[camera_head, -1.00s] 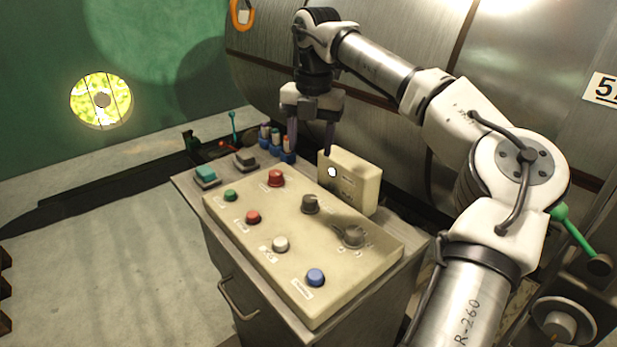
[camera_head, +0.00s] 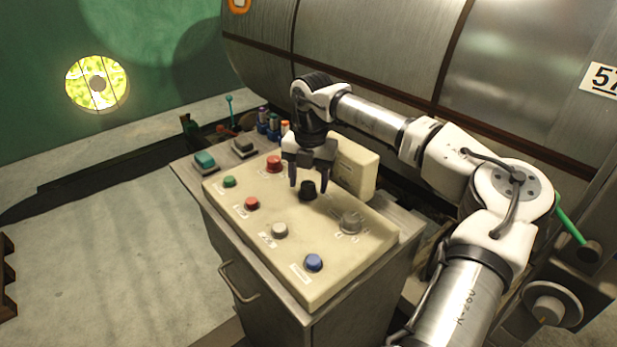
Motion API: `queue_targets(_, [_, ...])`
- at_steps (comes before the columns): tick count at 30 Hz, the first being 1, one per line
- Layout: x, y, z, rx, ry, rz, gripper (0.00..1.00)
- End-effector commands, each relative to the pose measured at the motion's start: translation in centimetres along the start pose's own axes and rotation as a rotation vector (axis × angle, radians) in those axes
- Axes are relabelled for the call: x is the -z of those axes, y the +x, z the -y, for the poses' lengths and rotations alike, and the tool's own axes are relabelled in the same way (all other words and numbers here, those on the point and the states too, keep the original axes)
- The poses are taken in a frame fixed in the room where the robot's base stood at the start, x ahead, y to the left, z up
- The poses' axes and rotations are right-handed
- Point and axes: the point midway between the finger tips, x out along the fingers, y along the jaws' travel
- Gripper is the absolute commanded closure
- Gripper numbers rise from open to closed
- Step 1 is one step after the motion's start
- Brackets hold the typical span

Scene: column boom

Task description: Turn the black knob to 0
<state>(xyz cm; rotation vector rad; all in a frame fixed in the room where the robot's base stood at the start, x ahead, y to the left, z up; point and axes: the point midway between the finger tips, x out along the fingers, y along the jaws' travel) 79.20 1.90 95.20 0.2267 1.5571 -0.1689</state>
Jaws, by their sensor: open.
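The black knob (camera_head: 308,190) stands on the beige control panel (camera_head: 338,270), toward its back edge. My gripper (camera_head: 309,183) points down over the black knob, with its two fingers apart. One fingertip is left of the knob and the other right of it. Whether the fingers touch the knob cannot be told. The knob's pointer and any 0 mark cannot be made out. A larger grey knob (camera_head: 351,222) with marks around it sits to the right on the same panel.
The panel also carries a red button (camera_head: 274,163), a green button (camera_head: 229,181), a smaller red button (camera_head: 252,203), a white button (camera_head: 280,230) and a blue button (camera_head: 314,262). A beige box (camera_head: 357,171) stands upright close behind my gripper. Small bottles (camera_head: 273,125) stand at the back left.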

Motion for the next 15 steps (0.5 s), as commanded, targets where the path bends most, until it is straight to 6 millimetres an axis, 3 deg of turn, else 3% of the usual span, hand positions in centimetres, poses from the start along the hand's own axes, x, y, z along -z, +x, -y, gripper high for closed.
queue_targets(9, [-0.01,0.3,0.01,0.0,0.0,0.0,0.45])
queue_targets(15, [-0.01,0.27,0.01,0.0,0.0,0.0,0.71])
